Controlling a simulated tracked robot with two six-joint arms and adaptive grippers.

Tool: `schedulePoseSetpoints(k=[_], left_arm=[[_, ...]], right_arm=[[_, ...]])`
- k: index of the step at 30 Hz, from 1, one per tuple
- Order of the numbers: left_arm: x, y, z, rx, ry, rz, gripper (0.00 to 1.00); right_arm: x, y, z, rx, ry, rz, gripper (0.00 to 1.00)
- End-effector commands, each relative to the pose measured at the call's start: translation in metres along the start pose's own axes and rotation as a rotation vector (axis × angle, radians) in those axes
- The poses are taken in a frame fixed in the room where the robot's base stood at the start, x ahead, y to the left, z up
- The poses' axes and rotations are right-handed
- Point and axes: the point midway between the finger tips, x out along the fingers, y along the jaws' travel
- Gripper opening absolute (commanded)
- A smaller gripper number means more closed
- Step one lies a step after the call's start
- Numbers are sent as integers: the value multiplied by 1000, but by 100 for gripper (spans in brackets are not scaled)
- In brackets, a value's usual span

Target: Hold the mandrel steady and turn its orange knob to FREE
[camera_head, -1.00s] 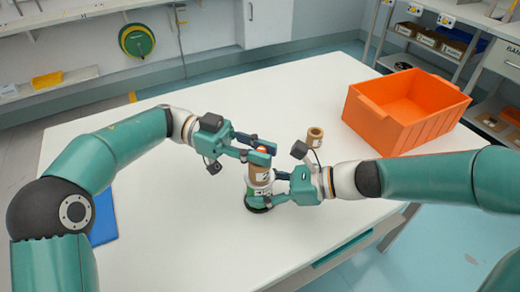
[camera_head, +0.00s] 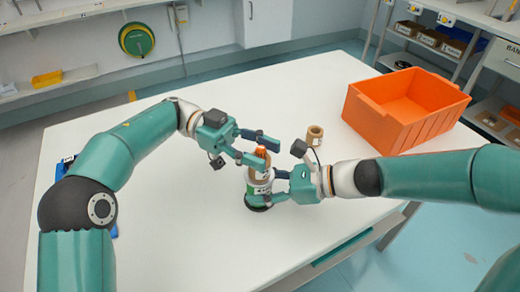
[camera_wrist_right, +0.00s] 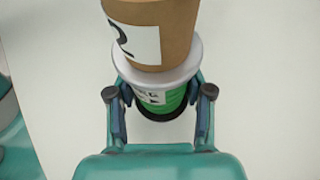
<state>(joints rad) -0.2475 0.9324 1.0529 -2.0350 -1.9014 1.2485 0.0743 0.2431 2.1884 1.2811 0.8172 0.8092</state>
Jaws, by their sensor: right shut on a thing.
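The mandrel (camera_head: 256,198) stands upright on the white table, with a green body, a black base and a white flange; its green body also shows in the wrist view (camera_wrist_right: 160,104). A brown core (camera_wrist_right: 155,32) with a white label sits on it above the flange. The orange knob (camera_head: 261,151) is at the very top. My left gripper (camera_head: 271,153) is open, its fingers spread on either side of the knob, with a gap showing. My right gripper (camera_wrist_right: 160,112) is shut on the mandrel, its fingers on both sides of the green body below the flange.
A loose brown core (camera_head: 314,136) stands behind and right of the mandrel. An orange bin (camera_head: 395,132) sits at the table's right rear. A blue item lies at the left, mostly behind my left arm. The white table (camera_head: 180,240) is clear in front.

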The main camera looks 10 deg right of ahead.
Motion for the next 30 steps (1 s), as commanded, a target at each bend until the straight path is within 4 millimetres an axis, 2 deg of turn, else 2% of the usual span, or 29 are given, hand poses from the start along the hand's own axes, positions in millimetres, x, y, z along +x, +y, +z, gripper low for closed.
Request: schedulePoseSetpoints(k=[11, 14, 24, 30], left_arm=[[-1, -1, -6, 3, -1, -5, 45], [-1, -1, -18, 5, -1, -4, 45], [0, 0, -78, 6, -2, -3, 45], [-1, 0, -96, 2, -1, -3, 45]], right_arm=[[0, 0, -1, -3, 3, 1, 5], [0, 0, -1, -4, 2, 1, 5], [0, 1, -1, -4, 2, 1, 5], [0, 1, -1, -4, 1, 2, 5]])
